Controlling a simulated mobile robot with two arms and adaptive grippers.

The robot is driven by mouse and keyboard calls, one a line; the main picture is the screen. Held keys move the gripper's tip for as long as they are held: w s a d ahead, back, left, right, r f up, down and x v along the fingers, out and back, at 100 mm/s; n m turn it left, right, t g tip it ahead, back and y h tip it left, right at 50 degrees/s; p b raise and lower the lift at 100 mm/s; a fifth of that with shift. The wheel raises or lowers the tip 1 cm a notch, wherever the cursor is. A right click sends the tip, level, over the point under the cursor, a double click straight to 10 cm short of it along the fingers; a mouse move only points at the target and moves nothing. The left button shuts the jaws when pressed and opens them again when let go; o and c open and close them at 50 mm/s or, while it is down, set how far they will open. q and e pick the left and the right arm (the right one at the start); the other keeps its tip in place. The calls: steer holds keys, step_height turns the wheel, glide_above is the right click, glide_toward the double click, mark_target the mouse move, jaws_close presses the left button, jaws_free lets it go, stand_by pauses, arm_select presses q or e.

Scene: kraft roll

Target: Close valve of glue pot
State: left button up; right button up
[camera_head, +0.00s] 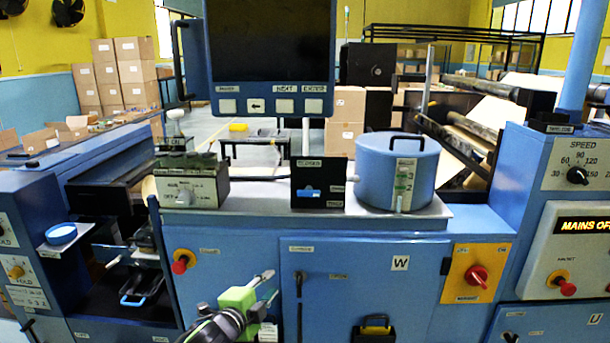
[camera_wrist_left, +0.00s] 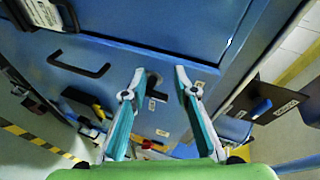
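The glue pot (camera_head: 395,175) is a blue lidded cylinder with a black handle and a level gauge on its front. It stands on the grey top of the blue machine, right of centre in the head view. My left gripper (camera_head: 271,284) is below and left of that box, in front of the cabinet and touching nothing visible. In the left wrist view its two fingers (camera_wrist_left: 160,72) are apart with nothing between them. My right gripper is not in view.
A hanging screen (camera_head: 270,55) is above the machine top. A control box (camera_head: 190,187) stands left of the black box. A red rotary switch (camera_head: 477,276) and a red knob (camera_head: 181,262) stick out from the cabinet front. The speed panel (camera_head: 577,165) rises at right.

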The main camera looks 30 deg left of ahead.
arm_select(q)
steer(key=d+r+m+t+p, duration=0.2)
steer(key=d+r+m, duration=0.1)
steer(key=r, duration=1.2)
steer(key=m+t, duration=0.1)
glide_toward(307, 195)
steer(key=shift+h, duration=0.4)
steer(key=w+p, duration=0.2)
steer(key=w, duration=0.1)
steer(key=w+a+p, duration=0.1)
steer(key=w+p, duration=0.1)
steer(key=w, duration=0.1)
steer(key=w+a+p, duration=0.1)
steer(key=w, duration=0.2)
steer(key=shift+p, duration=0.4)
steer(key=shift+w+f, duration=0.1)
steer(key=shift+w, duration=0.05)
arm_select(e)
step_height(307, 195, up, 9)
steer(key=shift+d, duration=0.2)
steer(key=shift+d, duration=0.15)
arm_select(q)
jaws_close()
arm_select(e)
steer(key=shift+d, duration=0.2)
